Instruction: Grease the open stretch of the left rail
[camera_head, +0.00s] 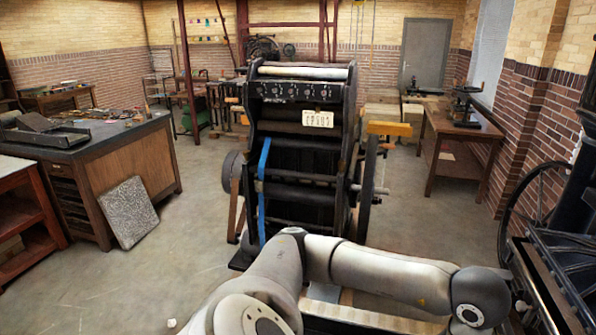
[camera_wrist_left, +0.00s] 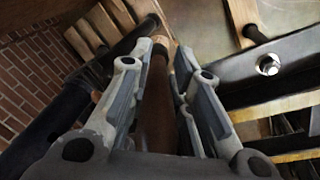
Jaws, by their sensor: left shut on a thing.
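My left arm crosses the bottom of the head view, and its wrist is bent down at the right. Its fingers are hidden there. In the left wrist view my left gripper (camera_wrist_left: 172,58) is shut on a brown rod-like handle (camera_wrist_left: 153,100), which lies lengthwise between the fingers. The handle's far end is near dark machine parts; I cannot tell whether it touches them. A dark bar with a bright bolt (camera_wrist_left: 268,65) runs to the right of the fingers. I cannot tell which part is the left rail, and no grease can be made out. My right gripper is not in view.
A large black press (camera_head: 300,150) with a blue strip (camera_head: 263,190) stands ahead. Another black machine (camera_head: 570,262) with a spoked wheel is close at right. A dark-topped cabinet (camera_head: 90,135) stands left, a wooden table (camera_head: 470,128) back right.

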